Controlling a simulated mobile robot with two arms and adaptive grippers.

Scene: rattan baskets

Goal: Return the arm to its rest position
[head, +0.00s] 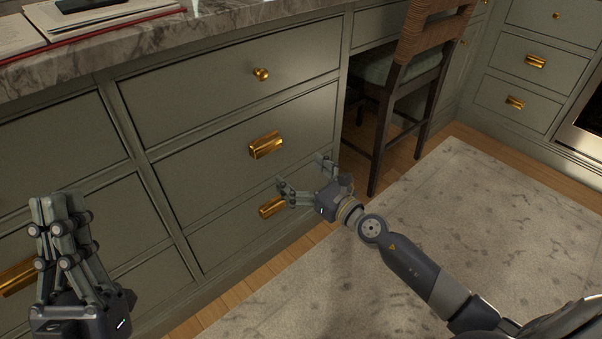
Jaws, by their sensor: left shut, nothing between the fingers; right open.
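My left gripper (62,205) shows at the lower left of the head view, pointing up, its fingers shut together with nothing between them. It is in front of the green-grey drawer fronts. My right arm (410,268) comes in from the lower right. My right gripper (300,178) is open and empty, its fingers spread toward the cabinet near the lower brass pull (272,207). One finger overlaps that pull in the picture; I cannot tell whether they touch.
The cabinet drawers (230,95) are closed under a marble countertop (150,45) with an open book (110,18) on it. A chair (405,70) stands right of the drawers. A patterned rug (480,215) covers the floor, with clear room on it.

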